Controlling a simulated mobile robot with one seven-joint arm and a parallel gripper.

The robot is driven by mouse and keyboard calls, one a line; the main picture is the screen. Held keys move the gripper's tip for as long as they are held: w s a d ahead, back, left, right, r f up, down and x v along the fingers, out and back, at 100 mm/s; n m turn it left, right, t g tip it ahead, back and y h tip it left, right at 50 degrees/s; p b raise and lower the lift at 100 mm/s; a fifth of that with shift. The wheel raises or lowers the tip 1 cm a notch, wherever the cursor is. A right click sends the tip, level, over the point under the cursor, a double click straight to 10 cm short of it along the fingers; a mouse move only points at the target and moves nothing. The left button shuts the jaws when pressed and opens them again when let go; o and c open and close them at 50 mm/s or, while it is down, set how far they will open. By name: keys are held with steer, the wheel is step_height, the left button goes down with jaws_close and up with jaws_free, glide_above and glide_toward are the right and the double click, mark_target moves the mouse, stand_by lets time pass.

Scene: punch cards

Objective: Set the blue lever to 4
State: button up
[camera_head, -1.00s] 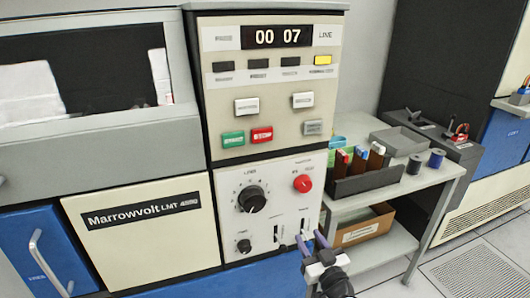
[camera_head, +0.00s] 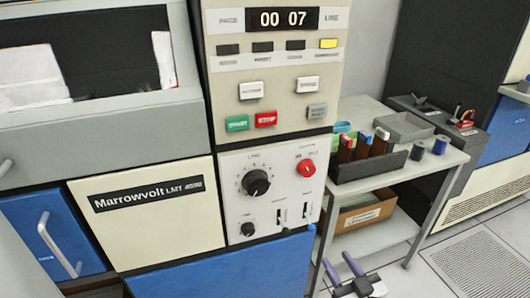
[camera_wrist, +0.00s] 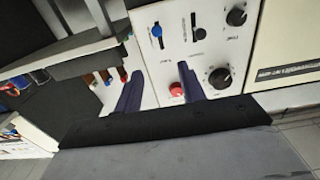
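The blue lever (camera_wrist: 156,32) shows in the wrist view as a blue knob in a slot on the cream control panel. In the head view it is the small right-hand slider (camera_head: 305,211), where its colour and setting are too small to read. A black lever (camera_wrist: 199,33) sits beside it. My gripper (camera_head: 341,265) is below and to the right of the panel, apart from it. Its two purple fingers are spread with nothing between them. The wrist view shows the open fingers (camera_wrist: 161,80) in front of the panel, with the blue lever beyond their tips.
A grey side table (camera_head: 430,172) with a dark card rack (camera_head: 372,166) stands to the right. A cardboard box (camera_head: 362,216) is on its lower shelf.

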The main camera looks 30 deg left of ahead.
steer(key=w+a+r+t+y, duration=0.2)
steer(key=a+r+t+y, duration=0.15)
steer(key=a+r, duration=1.35)
steer(key=s+a+r+t+y, duration=0.1)
steer(key=s+r, duration=0.4)
steer(key=r, duration=0.6)
steer(key=shift+s+a+n+t+y+b, duration=0.15)
steer(key=shift+a+n+t+y+b, duration=0.2)
steer(key=shift+t+y, duration=0.2)
steer(key=shift+f, duration=0.1)
